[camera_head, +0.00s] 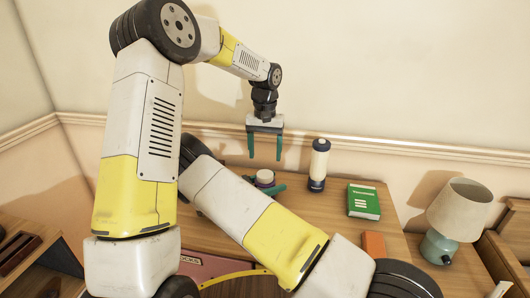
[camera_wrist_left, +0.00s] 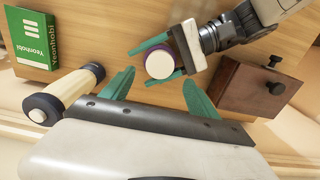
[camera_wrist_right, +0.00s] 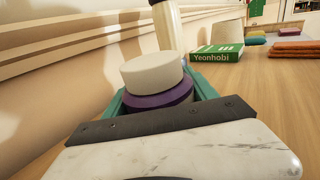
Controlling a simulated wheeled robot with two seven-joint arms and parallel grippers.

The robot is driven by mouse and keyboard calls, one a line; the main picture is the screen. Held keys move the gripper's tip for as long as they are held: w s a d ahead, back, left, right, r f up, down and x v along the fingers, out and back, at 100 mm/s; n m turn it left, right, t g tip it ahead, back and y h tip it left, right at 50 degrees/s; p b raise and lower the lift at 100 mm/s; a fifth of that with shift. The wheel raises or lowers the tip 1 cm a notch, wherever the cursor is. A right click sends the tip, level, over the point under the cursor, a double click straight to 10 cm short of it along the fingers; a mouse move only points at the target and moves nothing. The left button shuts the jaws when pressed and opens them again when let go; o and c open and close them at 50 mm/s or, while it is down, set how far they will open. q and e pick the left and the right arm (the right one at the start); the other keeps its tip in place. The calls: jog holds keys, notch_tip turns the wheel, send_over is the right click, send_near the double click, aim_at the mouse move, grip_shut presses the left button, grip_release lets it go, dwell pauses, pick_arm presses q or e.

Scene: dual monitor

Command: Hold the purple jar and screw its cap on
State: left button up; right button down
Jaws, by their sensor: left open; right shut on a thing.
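The purple jar (camera_wrist_right: 160,100) stands upright between the teal fingers of my right gripper (camera_head: 265,188), which is shut on it. The white cap (camera_wrist_right: 152,71) sits on top of the jar; how firmly it is seated I cannot tell. In the left wrist view the cap (camera_wrist_left: 159,64) hides most of the jar (camera_wrist_left: 186,47), leaving a purple rim. My left gripper (camera_head: 265,158) is open and empty, fingers pointing down, above and apart from the cap and jar in the head view. Its fingers (camera_wrist_left: 158,78) also show in the left wrist view.
A cream cylinder with dark ends (camera_head: 319,165) stands right of the jar, near the wall. A dark wooden box (camera_wrist_left: 257,88) with knobs lies near my right gripper.

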aim_at(265, 174)
pick_arm(q)
jog(key=shift+f, duration=4)
jog(key=c, duration=1.5)
jog(key=shift+m, duration=0.9)
jog(key=o, duration=1.6)
